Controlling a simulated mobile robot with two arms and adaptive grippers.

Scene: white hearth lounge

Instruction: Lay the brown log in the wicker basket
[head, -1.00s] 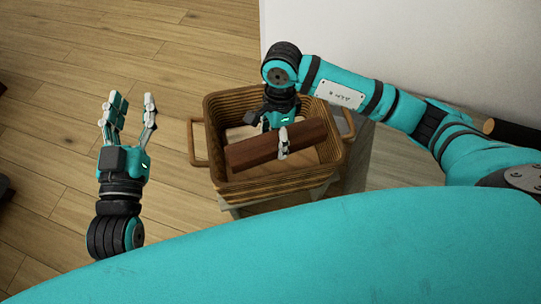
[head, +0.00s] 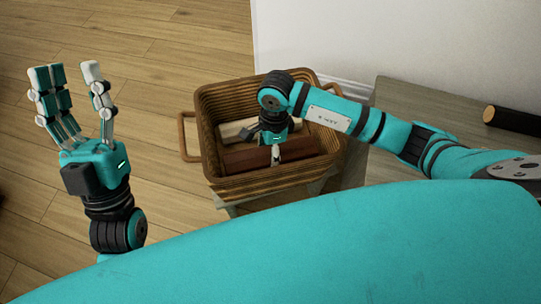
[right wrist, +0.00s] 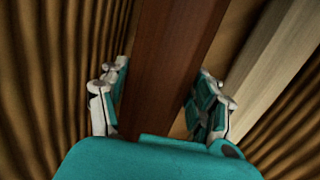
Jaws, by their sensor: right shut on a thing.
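The wicker basket (head: 262,186) is brown and ribbed, with side handles, and stands below my right arm. The brown log (head: 240,161) is reddish and square-edged. It is inside the basket, low along the near wall. My right gripper (head: 276,153) reaches down into the basket and is shut on the log near its middle. In the right wrist view the log (right wrist: 172,60) runs between the two fingers (right wrist: 162,88). I cannot tell whether its underside touches the bottom. My left gripper (head: 70,88) is open and empty, left of the basket.
A pale log (head: 233,129) lies in the basket behind the brown one; it also shows in the right wrist view (right wrist: 280,70). A dark log (head: 515,121) lies on a grey surface (head: 430,98) at the right. A white wall (head: 400,40) stands behind. Wooden floor is clear at left.

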